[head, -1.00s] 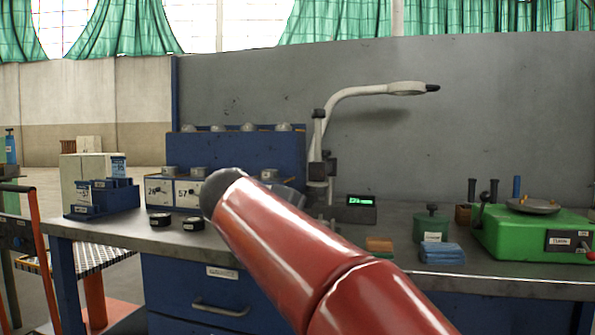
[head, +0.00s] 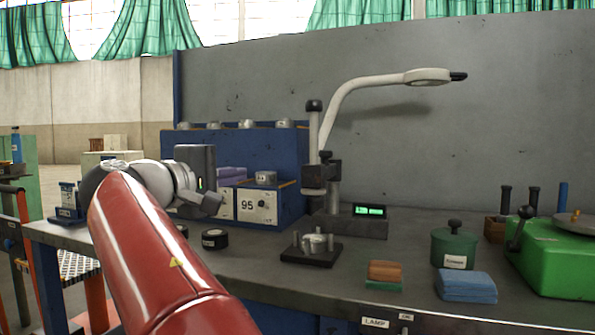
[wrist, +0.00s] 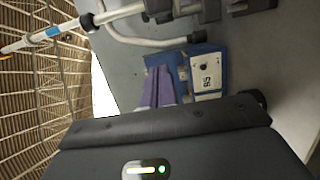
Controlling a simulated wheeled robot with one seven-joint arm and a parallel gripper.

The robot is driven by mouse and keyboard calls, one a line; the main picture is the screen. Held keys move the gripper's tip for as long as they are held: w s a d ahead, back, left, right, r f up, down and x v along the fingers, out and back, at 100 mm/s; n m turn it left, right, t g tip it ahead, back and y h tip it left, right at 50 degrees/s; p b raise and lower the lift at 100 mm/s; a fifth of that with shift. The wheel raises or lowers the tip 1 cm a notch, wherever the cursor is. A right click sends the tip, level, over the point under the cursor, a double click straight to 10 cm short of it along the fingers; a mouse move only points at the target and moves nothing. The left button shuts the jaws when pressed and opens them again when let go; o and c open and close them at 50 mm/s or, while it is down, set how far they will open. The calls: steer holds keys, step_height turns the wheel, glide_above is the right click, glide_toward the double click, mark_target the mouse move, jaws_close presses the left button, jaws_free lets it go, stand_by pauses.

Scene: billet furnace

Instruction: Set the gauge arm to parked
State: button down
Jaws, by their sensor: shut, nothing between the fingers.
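The gauge stand (head: 334,185) rises at the back of the bench, with a pale post, black clamps and a dark base. A small box with a lit green readout (head: 370,211) is beside its foot. I cannot tell which part of the stand is the gauge arm, or its setting. My gripper (head: 196,168) is left of the stand, in front of the blue rack, and apart from the stand. It is shut and empty; its fingertips are not clearly visible. In the wrist view, its dark body fills the bottom, and the stand's clamps (wrist: 210,10) show at the top edge.
A white curved lamp arm (head: 372,84) reaches right above the bench. The blue rack (head: 290,158) holds a drawer marked 95 (head: 257,206). A small pin fixture (head: 311,250), brown block (head: 385,272), green pot (head: 453,246), blue cloths (head: 466,286) and green machine (head: 560,258) occupy the bench.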

steer(key=w+d, duration=0.6)
steer(key=d, duration=0.3)
steer(key=shift+w+d, duration=0.15)
steer(key=shift+w, duration=0.25)
stand_by(0.4)
